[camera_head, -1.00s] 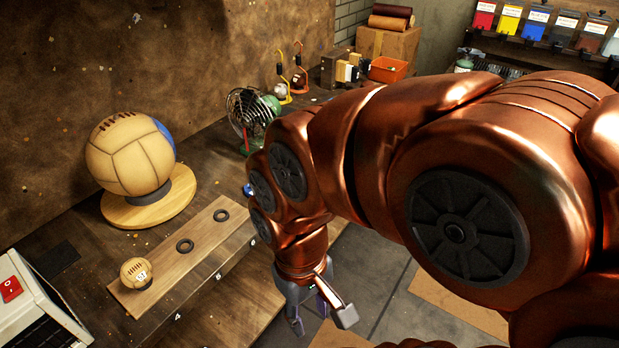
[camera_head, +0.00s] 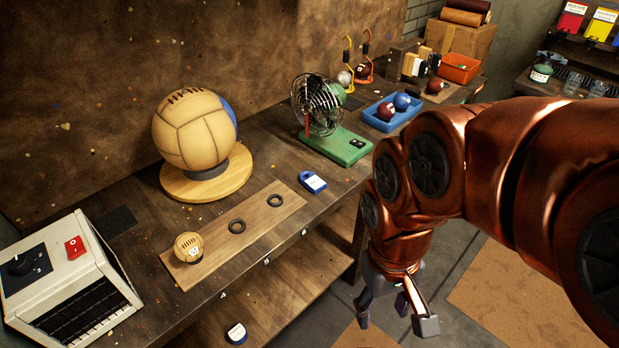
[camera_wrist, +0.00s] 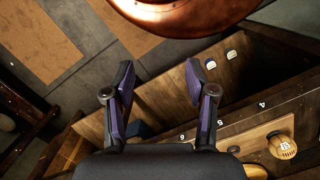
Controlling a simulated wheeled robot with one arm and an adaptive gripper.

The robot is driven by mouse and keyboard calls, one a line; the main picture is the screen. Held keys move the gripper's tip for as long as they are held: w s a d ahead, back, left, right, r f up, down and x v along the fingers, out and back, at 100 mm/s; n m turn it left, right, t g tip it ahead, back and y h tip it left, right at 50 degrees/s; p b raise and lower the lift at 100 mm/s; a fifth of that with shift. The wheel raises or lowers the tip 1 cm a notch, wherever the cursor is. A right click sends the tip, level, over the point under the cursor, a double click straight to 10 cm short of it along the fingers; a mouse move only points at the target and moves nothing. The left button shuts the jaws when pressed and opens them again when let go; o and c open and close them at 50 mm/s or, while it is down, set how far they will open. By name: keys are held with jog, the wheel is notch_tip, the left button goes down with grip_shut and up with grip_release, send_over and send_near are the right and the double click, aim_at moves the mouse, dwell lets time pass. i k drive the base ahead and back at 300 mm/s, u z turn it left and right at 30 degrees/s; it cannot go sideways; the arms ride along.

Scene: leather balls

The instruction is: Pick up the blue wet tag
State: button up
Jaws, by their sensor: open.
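A blue tag (camera_head: 313,182) with a white label lies on the bench near its front edge, right of the wooden ring board and left of the green fan base. The writing on it is too small to read. My gripper (camera_head: 395,312) is open and empty, in front of the bench, pointing down, right of the tag and apart from it. In the wrist view my gripper (camera_wrist: 159,78) shows both fingers spread with nothing between them. A dark blue patch (camera_wrist: 140,130) shows beside the left finger; I cannot tell if it is the tag.
Another white-labelled tag (camera_head: 236,333) lies on the lower shelf. The ring board (camera_head: 270,211) holds a small ball (camera_head: 188,247). A large ball (camera_head: 194,130), a green fan (camera_head: 340,146) and a blue tray (camera_head: 391,122) stand on the bench. The floor in front is open.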

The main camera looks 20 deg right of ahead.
aim_at(315, 184)
jog(key=u, duration=1.85)
jog(key=k, duration=0.65)
jog(key=z, duration=0.2)
